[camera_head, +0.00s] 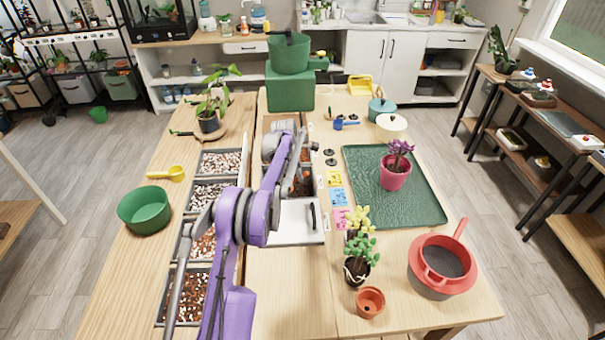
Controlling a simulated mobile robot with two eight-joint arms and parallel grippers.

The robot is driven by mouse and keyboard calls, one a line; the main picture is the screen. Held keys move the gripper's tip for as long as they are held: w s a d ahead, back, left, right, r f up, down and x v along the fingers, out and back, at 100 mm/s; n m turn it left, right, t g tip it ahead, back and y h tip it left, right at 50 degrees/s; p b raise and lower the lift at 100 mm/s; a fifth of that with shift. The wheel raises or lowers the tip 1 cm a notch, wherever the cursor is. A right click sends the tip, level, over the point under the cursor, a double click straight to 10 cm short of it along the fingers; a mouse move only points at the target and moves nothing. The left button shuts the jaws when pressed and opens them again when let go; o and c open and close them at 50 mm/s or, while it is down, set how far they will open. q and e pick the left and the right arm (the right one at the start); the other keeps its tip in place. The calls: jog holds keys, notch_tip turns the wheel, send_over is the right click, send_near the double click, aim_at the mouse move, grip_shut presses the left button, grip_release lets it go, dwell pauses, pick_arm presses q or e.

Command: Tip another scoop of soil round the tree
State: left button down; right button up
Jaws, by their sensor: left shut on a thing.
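My left gripper (290,140) reaches over the bins in the middle of the table, at the end of my purple arm. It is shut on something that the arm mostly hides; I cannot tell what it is. A small tree with green and yellow leaves (361,245) stands at the front right, in a dark pot or root ball. A bin of brown soil-like mix (302,182) shows partly behind the arm. A yellow scoop (168,173) lies on the left of the table. My right gripper is out of view.
A green bowl (145,210) stands left of several bins of pebbles and bark. A green tray (420,205) bears a pink pot with a purple plant (396,172). A red sieve (442,262) and a terracotta pot (370,301) stand at the front right. A green bucket (288,55) stands at the back.

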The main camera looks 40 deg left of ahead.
pick_arm(q)
jog(key=shift+w+d+g+y, duration=0.6)
jog(key=shift+d+g+y, duration=0.1)
jog(key=shift+d+y, duration=0.25)
jog(key=shift+w+d+r+m+g+y+p, duration=0.15)
jog(key=shift+w+d+r+g+y+p, duration=0.5)
jog(key=shift+d+r+y, duration=0.35)
jog(key=shift+w+d+r+m+g+y+p, duration=0.15)
jog(key=shift+w+d+r+g+y+p, duration=0.55)
jog(key=shift+r, duration=0.35)
jog(key=shift+d, duration=0.2)
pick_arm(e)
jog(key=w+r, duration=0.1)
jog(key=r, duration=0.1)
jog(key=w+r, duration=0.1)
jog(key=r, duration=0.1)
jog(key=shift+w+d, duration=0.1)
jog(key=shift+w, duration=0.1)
pick_arm(q)
jog(key=shift+s, duration=0.1)
